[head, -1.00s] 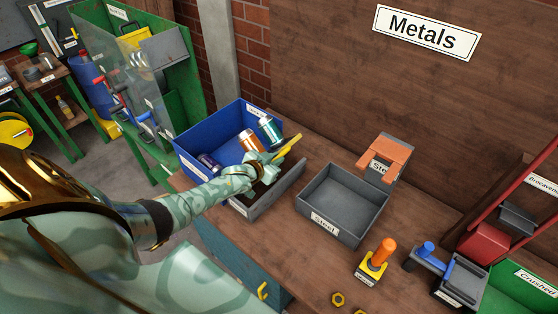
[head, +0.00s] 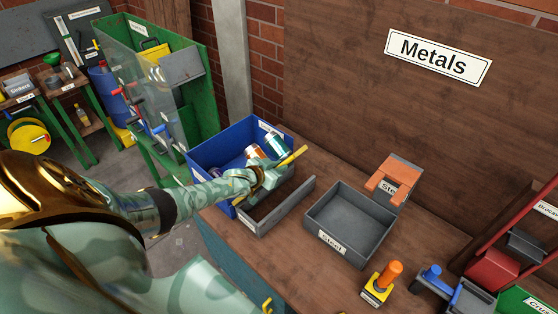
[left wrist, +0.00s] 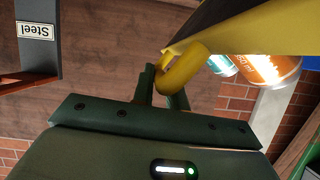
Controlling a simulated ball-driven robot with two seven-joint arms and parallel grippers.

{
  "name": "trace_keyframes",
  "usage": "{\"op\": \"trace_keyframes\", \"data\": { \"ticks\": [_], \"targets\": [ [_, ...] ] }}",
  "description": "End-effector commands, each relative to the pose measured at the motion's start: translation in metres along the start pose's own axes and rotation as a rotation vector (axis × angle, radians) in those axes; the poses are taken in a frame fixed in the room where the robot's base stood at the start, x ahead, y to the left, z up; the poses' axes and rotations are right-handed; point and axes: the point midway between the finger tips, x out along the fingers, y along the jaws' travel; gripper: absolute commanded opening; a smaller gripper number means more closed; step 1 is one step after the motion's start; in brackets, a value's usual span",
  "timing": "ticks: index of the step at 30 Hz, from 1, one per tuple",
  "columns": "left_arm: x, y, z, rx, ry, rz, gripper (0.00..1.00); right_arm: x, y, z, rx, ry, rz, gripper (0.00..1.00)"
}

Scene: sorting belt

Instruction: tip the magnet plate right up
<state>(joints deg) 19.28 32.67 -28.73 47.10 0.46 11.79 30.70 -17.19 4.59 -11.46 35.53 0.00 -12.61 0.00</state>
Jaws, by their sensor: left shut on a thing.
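A thin yellow plate (head: 293,158), which I take for the magnet plate, shows nearly edge-on at the right side of the blue bin. In the left wrist view its broad yellow face (left wrist: 255,38) fills the upper right, with a yellow loop handle (left wrist: 184,70) below it. My left gripper (head: 270,178) is shut on this handle, its dark fingers (left wrist: 162,88) on either side of the loop. The gripper is above the narrow grey tray (head: 287,206) and hides part of it. The plate's full face is hidden in the head view. My right gripper is not in view.
The blue bin (head: 202,166) holds several cans. A grey Steel bin (head: 329,240) stands to the right, with an orange-topped grey block (head: 394,177) behind it. An orange-knobbed yellow device (head: 381,282) is near the front. Bare bench top lies between the tray and Steel bin.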

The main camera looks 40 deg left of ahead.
Motion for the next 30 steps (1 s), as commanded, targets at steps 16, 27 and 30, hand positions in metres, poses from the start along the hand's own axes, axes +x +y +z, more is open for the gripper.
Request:
{"op": "trace_keyframes", "data": {
  "ticks": [16, 27, 30],
  "targets": [
    [0.0, -0.003, -0.001, 0.002, 0.0, -0.005, 0.36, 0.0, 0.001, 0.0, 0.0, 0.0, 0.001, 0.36],
    [-0.046, -0.003, -0.002, 0.002, -0.004, -0.003, 0.36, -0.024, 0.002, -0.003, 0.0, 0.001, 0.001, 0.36],
    [-0.073, -0.002, -0.002, 0.0, -0.003, -0.002, 0.36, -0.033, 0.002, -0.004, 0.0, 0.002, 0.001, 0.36]
  ]
}}
